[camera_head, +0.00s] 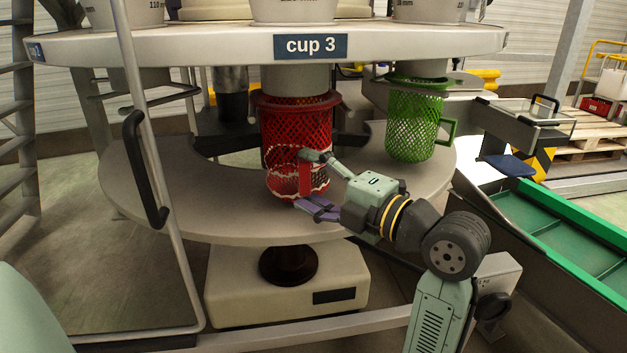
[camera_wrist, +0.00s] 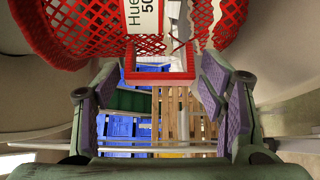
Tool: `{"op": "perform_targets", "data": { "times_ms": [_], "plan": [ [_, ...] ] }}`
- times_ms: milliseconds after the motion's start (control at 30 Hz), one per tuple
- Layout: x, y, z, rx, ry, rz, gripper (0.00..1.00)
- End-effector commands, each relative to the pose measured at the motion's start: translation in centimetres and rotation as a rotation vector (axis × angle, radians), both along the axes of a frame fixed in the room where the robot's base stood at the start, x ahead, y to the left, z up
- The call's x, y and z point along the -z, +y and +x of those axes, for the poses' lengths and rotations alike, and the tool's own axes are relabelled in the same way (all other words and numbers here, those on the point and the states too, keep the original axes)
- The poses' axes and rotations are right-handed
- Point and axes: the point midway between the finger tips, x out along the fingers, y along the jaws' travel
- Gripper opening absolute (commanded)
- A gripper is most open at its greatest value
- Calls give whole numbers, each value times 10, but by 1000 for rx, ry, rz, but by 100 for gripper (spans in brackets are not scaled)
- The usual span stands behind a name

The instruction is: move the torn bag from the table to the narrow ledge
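The torn bag (camera_head: 296,178) is a short red mesh tube with ragged whitish edges and a red handle. It is by the curved grey table (camera_head: 180,195), below a taller red mesh sleeve (camera_head: 297,125); whether they touch is unclear. I cannot tell for certain which surface is the narrow ledge.
A green mesh cup with a handle (camera_head: 415,125) hangs to the right of my gripper. A "cup 3" sign (camera_head: 311,46) marks the upper disc overhead. A grey bar frame (camera_head: 158,170) stands at left. A green conveyor (camera_head: 560,230) and grey shelf (camera_head: 540,118) are at right.

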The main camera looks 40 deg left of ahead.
Motion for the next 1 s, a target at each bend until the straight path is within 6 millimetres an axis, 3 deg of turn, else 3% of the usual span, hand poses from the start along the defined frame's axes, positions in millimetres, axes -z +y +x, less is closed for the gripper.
{"op": "perform_targets", "data": {
  "times_ms": [500, 533, 1000],
  "plan": [
    [0, 0, 0, 0, 0, 0, 27],
    [0, 0, 0, 0, 0, 0, 52],
    [0, 0, 0, 0, 0, 0, 21]
  ]
}}
